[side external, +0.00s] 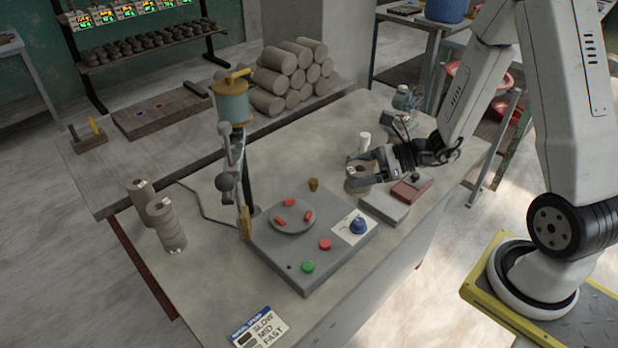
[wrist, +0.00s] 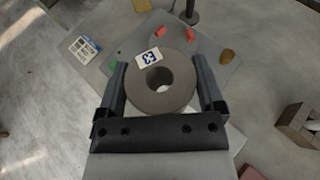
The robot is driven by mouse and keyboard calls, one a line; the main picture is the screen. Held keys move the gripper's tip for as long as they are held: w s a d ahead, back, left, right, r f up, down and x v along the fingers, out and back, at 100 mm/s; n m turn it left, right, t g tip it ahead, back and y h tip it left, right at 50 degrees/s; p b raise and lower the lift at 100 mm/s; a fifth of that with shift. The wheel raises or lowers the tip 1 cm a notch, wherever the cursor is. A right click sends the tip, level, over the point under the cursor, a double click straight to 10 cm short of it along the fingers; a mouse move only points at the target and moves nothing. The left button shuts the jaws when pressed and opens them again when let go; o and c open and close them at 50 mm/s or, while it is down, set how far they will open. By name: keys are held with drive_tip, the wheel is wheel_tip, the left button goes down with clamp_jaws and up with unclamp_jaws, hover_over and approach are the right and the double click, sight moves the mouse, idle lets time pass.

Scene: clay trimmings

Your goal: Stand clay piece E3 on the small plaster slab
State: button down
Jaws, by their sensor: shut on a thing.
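The grey clay ring (wrist: 160,101) is between my gripper's (wrist: 164,92) two fingers, with a finger on each side. A white label with dark blue marks sits on its upper left face; I cannot read it surely as E3. In the side view my gripper (side external: 366,171) is shut on the same ring (side external: 355,186), beside a small light grey slab (side external: 384,208) that looks like the plaster slab. The ring is left of and behind the slab in that view. I cannot tell whether the ring touches the table. In the wrist view a pale slab edge shows partly behind my gripper.
A red-brown block (side external: 411,190) lies beside the slab. A grey control base (side external: 310,240) with a round turntable and buttons stands to the left.

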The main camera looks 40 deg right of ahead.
drive_tip(key=d+f+m+t+h, duration=0.3)
drive_tip(key=d+f+m+h, duration=0.1)
drive_tip(key=d, duration=0.9)
drive_tip(key=shift+s+f+m+h, duration=0.2)
drive_tip(key=shift+f+m+h, duration=0.1)
drive_tip(key=shift+f, duration=0.3)
drive_tip(key=shift+f, duration=0.1)
hover_over(384, 203)
drive_tip(key=shift+f, duration=2.1)
drive_tip(key=shift+f, duration=0.1)
drive_tip(key=shift+f, duration=1.65)
drive_tip(key=shift+f, duration=0.1)
unclamp_jaws()
